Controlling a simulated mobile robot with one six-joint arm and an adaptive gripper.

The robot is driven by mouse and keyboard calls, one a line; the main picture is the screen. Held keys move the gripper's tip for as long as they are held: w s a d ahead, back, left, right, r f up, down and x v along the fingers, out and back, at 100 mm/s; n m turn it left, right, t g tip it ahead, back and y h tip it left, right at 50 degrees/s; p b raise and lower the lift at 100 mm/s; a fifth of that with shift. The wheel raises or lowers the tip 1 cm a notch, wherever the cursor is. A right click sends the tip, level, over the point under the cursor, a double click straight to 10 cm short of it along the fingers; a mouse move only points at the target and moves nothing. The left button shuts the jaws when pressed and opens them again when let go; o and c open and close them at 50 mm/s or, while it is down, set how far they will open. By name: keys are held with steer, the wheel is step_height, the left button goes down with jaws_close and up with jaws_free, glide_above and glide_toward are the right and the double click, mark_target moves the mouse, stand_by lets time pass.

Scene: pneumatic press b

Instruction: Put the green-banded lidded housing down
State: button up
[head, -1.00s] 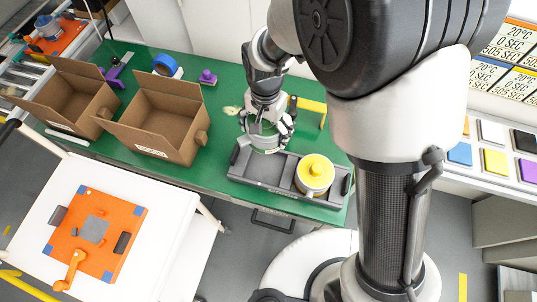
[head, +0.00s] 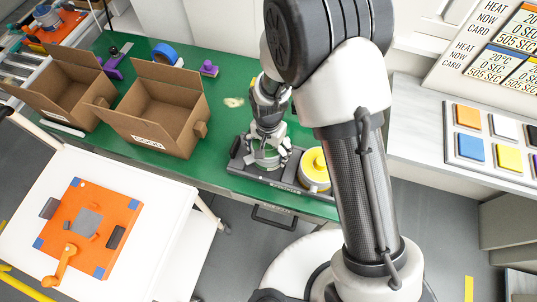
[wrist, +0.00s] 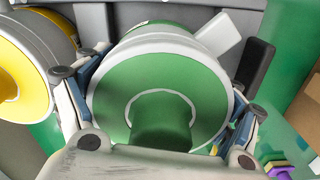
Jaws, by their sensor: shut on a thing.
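The green-banded lidded housing (wrist: 150,85) fills the wrist view, with its green lid and knob facing me. My gripper (wrist: 165,100) is shut on it, with one finger on each side. In the head view my gripper (head: 267,148) points down at the left half of the dark grey tray (head: 285,186), and the housing (head: 267,160) is mostly hidden between the fingers. The housing is low, at or just above the tray floor; I cannot tell whether it touches.
A yellow-lidded housing (head: 314,165) stands in the tray's right half, close beside my gripper. Open cardboard boxes (head: 150,125) stand to the left on the green table (head: 230,122). Blue tape (head: 165,54) and a purple part (head: 208,68) lie behind.

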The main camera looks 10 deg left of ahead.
steer(key=shift+f+b, duration=0.4)
steer(key=shift+f, duration=1.25)
steer(key=shift+f, duration=0.15)
steer(key=o, duration=1.5)
